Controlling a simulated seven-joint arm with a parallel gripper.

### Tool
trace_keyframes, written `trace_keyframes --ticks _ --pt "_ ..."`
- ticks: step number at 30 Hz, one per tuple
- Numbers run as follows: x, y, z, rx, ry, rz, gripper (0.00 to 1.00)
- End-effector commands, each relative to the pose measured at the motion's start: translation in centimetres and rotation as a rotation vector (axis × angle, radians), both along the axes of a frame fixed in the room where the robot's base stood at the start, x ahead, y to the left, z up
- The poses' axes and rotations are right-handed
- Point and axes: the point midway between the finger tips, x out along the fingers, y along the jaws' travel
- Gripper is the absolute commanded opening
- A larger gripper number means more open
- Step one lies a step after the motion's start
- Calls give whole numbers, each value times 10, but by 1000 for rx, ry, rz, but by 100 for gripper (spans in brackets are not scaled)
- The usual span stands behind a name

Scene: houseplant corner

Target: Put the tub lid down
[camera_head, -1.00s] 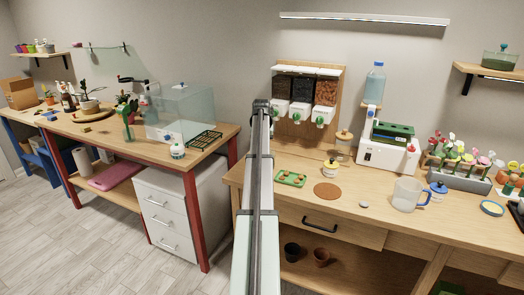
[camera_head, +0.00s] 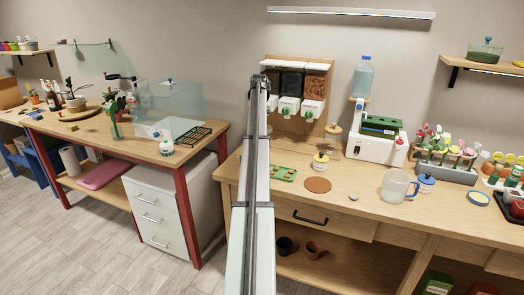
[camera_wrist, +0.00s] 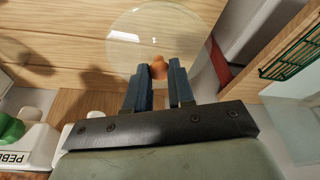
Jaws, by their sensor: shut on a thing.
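The tub lid (camera_wrist: 158,34) is a clear round disc with a small orange-brown knob (camera_wrist: 158,69), seen in the wrist view. My gripper (camera_wrist: 159,66) has its two dark blue fingers shut on the knob. The lid is held beyond the fingertips, and wood shows through it. In the head view my arm rises through the middle of the picture; the lid and the fingers cannot be made out there.
The left bench carries a glass tank (camera_head: 178,105) and a green rack (camera_head: 194,135). Bare wood shows around the mat.

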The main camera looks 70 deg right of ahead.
Motion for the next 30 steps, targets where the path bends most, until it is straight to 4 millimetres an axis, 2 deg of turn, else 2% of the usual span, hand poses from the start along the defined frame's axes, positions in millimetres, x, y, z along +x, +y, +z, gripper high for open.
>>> trace_keyframes --ticks 1,3,6,15,23,30 --pt "1 -19 -5 1 0 -2 0" --pt "0 -30 -11 0 0 -1 0" --pt "0 -37 -21 1 -1 0 0" --pt "-1 -35 -66 1 0 0 0" --pt "-1 -35 -87 0 0 0 0" --pt "-1 -35 -113 0 0 0 0"
